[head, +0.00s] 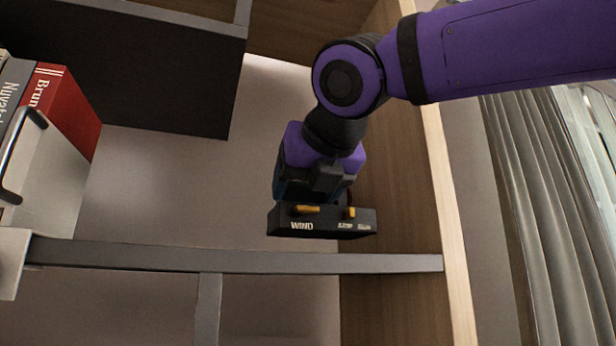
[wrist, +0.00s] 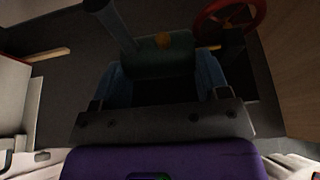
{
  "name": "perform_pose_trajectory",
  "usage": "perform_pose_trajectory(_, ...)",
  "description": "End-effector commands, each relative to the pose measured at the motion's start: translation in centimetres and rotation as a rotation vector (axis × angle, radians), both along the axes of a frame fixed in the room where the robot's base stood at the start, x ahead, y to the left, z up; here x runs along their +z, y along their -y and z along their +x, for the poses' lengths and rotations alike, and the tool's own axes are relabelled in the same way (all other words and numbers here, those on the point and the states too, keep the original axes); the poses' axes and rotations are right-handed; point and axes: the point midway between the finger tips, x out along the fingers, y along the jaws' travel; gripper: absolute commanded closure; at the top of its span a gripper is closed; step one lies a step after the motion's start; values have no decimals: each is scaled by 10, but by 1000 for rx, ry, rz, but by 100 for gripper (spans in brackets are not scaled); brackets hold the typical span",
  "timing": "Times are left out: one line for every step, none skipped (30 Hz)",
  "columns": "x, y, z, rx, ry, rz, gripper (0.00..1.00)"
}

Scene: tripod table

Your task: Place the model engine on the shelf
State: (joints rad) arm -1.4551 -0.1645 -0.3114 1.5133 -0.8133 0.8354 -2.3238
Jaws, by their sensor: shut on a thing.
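The model engine has a black base marked "WIND" with small orange-yellow levers (head: 320,224) in the head view. In the wrist view, its dark green body (wrist: 160,62) lies between my blue fingers, with a red wheel at the upper right. My gripper (head: 312,190) is shut on the engine from above, and the base looks about level. The engine is just above the grey shelf board (head: 230,260) in the head view, near its right end. I cannot tell whether the base touches the board. My gripper (wrist: 163,80) hides much of the engine.
A wooden side wall (head: 390,180) stands close to the right of the engine. A red book (head: 68,100) and other books stand at the left behind a white bookend (head: 50,180). A dark panel (head: 140,70) hangs above. The board between bookend and engine is clear.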

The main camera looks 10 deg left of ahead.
Motion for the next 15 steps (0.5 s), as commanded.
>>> perform_pose_trajectory(-4, 1, -1, 2, 1, 0, 100)
perform_pose_trajectory(-8, 1, -1, 3, 1, 0, 100)
perform_pose_trajectory(-13, 1, -1, 3, 1, 1, 100)
perform_pose_trajectory(-16, 1, -1, 3, 1, 0, 100)
perform_pose_trajectory(-19, 1, -1, 3, 2, 1, 100)
perform_pose_trajectory(-23, 1, -1, 2, 0, 1, 100)
perform_pose_trajectory(-25, 1, -1, 2, 1, 0, 100)
perform_pose_trajectory(-27, 1, -1, 1, 2, 1, 100)
perform_pose_trajectory(-28, 1, -1, 1, 2, 1, 100)
perform_pose_trajectory(-28, 1, -1, 1, 2, 1, 100)
perform_pose_trajectory(-29, 1, 0, 1, 2, 1, 100)
perform_pose_trajectory(-29, 1, 0, 1, 2, 3, 100)
perform_pose_trajectory(-28, 1, 0, 1, 2, 3, 100)
perform_pose_trajectory(-28, 1, 0, 1, 2, 3, 100)
perform_pose_trajectory(-28, 1, 0, 1, 2, 3, 100)
